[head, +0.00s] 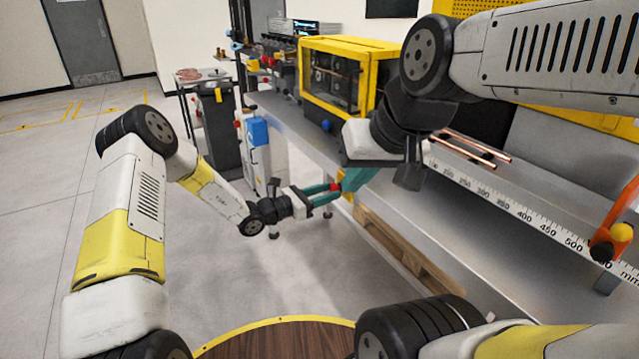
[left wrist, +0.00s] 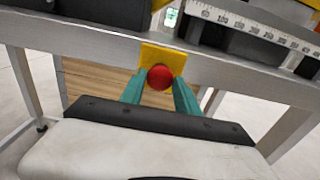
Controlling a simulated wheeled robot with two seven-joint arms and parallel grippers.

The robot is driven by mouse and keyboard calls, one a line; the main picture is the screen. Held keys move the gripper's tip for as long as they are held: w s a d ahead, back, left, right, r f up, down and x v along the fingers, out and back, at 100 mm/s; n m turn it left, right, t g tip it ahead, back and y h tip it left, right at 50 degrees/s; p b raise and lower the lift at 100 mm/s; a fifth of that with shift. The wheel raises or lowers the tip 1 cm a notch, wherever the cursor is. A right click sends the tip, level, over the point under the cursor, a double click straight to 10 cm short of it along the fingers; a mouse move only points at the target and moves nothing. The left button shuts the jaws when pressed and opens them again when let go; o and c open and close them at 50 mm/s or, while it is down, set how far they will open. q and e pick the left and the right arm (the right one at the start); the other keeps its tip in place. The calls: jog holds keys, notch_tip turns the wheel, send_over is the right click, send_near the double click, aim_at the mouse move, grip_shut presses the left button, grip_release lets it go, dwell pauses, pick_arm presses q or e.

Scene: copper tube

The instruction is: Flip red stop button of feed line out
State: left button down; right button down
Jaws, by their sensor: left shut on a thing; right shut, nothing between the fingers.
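The red stop button (left wrist: 160,77) is a round knob on a yellow plate (left wrist: 168,54) on the front edge of the workbench. In the left wrist view it sits between the teal fingers of my left gripper (left wrist: 160,92), which is shut on it. In the head view the red button (head: 335,187) shows small at the tips of my left gripper (head: 333,192). My right gripper (head: 346,186) is shut and empty, its teal fingers pointing down beside the button in the head view. It partly covers the yellow plate there.
The grey workbench (head: 480,205) carries a ruler (head: 500,215), copper tubes (head: 470,148) and a yellow-framed machine (head: 340,75). An orange lever (head: 620,215) stands at the right. A wooden pallet (head: 410,250) lies beneath. The floor to the left is open.

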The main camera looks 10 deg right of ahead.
pick_arm(q)
jog(key=c, duration=0.9)
grip_release()
jog(key=shift+a, duration=0.25)
jog(key=v, duration=0.7)
jog(key=shift+s+a, duration=0.2)
jog(key=shift+a, duration=0.15)
jog(key=shift+r, duration=0.1)
